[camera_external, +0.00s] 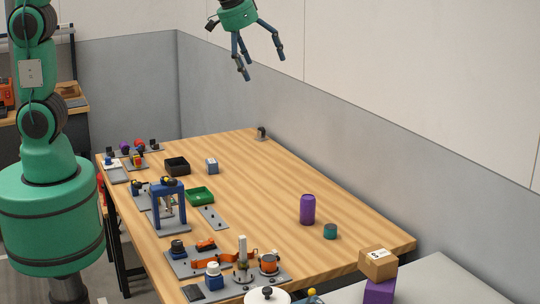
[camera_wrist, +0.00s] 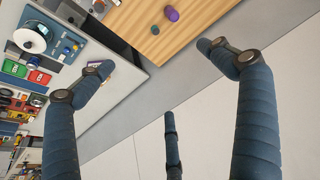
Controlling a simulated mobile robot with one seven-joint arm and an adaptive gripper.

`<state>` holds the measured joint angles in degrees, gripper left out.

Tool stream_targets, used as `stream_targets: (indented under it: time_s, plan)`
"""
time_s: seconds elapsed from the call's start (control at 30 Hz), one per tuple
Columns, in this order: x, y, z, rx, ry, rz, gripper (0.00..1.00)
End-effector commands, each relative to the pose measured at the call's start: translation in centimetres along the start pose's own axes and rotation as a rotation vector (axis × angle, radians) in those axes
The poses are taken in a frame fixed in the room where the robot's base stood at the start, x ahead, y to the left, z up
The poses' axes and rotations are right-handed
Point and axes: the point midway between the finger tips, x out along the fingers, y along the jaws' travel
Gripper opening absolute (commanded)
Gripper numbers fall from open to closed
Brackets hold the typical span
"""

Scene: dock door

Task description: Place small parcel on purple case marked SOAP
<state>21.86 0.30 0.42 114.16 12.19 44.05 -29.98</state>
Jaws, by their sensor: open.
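A small brown parcel (camera_external: 378,263) with a white label on top shows at the lower right of the external view. It appears to rest on a purple case (camera_external: 379,291), whose lower part is cut off by the picture edge. I cannot read any marking on the case's visible side. My gripper (camera_external: 262,66) is open and empty, high above the table and far from the parcel. Its three spread fingers (camera_wrist: 158,75) show in the wrist view. There, the left finger covers most of a small box-like thing with a purple edge.
A wooden table (camera_external: 300,160) holds a purple can (camera_external: 307,209), a teal cylinder (camera_external: 330,231), a black tray (camera_external: 177,166), a green tray (camera_external: 200,195) and a blue press frame (camera_external: 168,205). A grey surface (camera_external: 440,285) lies at the lower right. Walls stand behind the table.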

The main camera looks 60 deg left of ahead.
Motion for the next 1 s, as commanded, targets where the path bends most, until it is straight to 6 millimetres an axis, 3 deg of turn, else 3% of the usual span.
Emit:
stream_targets:
  time_s: [0.2,0.5,1.0]
  plan:
    - [-4.4,-5.7,3.4,-0.006,0.014,0.001,0.93]
    - [-9.1,-11.9,9.5,-0.006,0.031,0.002,0.93]
    - [-13.4,-18.6,21.4,0.003,0.069,0.001,0.93]
